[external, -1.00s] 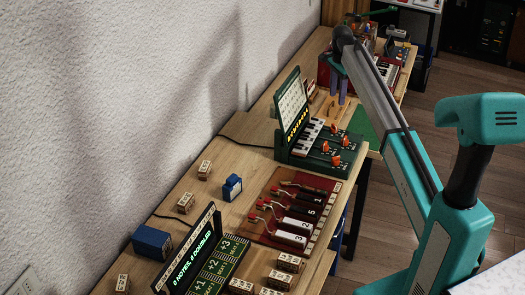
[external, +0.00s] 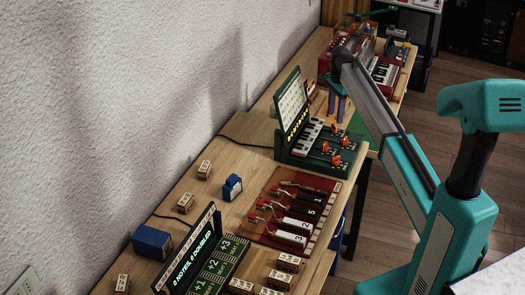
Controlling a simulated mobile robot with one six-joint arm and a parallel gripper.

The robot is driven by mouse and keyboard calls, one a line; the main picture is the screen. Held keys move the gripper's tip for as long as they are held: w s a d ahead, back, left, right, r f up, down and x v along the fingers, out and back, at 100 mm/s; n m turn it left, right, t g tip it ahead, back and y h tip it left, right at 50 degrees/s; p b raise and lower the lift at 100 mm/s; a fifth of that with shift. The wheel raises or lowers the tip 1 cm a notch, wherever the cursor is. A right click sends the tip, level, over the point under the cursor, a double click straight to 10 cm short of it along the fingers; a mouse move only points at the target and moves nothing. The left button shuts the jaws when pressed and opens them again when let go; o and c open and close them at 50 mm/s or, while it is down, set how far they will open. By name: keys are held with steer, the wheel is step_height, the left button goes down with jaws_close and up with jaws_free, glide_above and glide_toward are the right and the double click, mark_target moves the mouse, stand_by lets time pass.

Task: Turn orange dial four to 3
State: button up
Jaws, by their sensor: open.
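The green piano-like unit (external: 285,150) stands on the long wooden desk, with a small keyboard, a raised panel and a lit yellow row. Several orange dials sit on its right part, among them a far one (external: 333,129) and a near one (external: 336,160). Their numbers and settings are too small to read, so I cannot tell which is dial four. My gripper (external: 336,112) is open, its two purple fingers pointing down behind the dials in the picture. It appears empty and apart from the dials.
A red-brown board (external: 290,208) with numbered blocks and red-ended levers lies nearer. A dark display panel (external: 200,258), a blue box (external: 152,242) and several small wooden blocks stand in front. A red keyboard unit (external: 385,72) is farther back. The wall borders the desk's left side.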

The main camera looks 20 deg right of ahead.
mark_target(334, 128)
steer(key=shift+f+p, duration=0.65)
steer(key=shift+f, duration=2.05)
steer(key=c, duration=1.1)
